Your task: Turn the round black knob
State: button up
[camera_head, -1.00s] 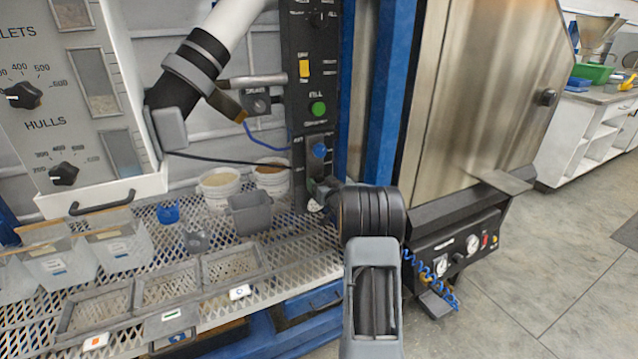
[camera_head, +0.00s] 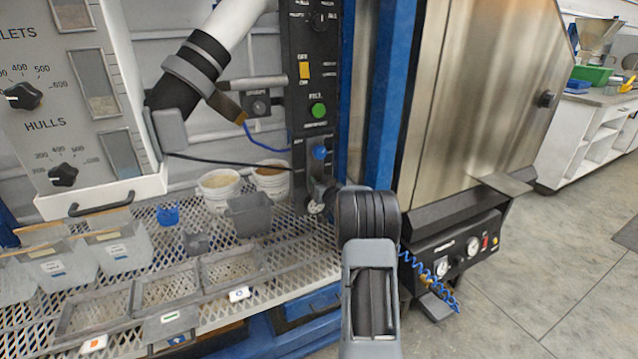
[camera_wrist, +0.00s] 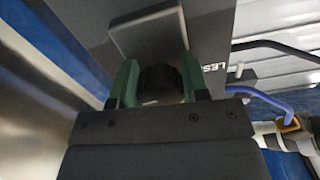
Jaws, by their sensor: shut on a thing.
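My gripper (camera_wrist: 155,82) is shut on a round black knob (camera_wrist: 160,80) on the dark control panel (camera_wrist: 205,30). Its two green fingers are on either side of the knob in the wrist view. In the head view my gripper (camera_head: 318,190) is at the lower end of the tall black control panel (camera_head: 297,60), below a blue button (camera_head: 319,152). My own wrist partly hides it there, and the knob's pointer cannot be made out.
A green button (camera_head: 319,110) and a yellow switch (camera_head: 304,69) are higher on the panel. A blue post (camera_head: 384,100) and a steel cabinet (camera_head: 480,100) stand to the right. A mesh shelf (camera_head: 285,235) with buckets and trays lies left. A blue cable hangs close by.

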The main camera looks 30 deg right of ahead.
jog(key=shift+c, duration=0.7)
jog(key=shift+f+n+b, duration=0.1)
jog(key=shift+n+b, duration=0.2)
jog(key=shift+b, duration=0.05)
jog(key=n+b, duration=0.2)
jog(key=n, duration=0.1)
jog(key=shift+f+b, duration=0.15)
jog(key=shift+b, duration=0.25)
jog(key=n+b, duration=0.3)
jog(key=n, duration=0.2)
jog(key=shift+d+b, duration=0.1)
jog(key=shift+b, duration=0.2)
jog(key=shift+r+n+b, duration=0.2)
jog(key=shift+n+b, duration=0.45)
jog(key=shift+n, duration=0.35)
jog(key=o, duration=0.9)
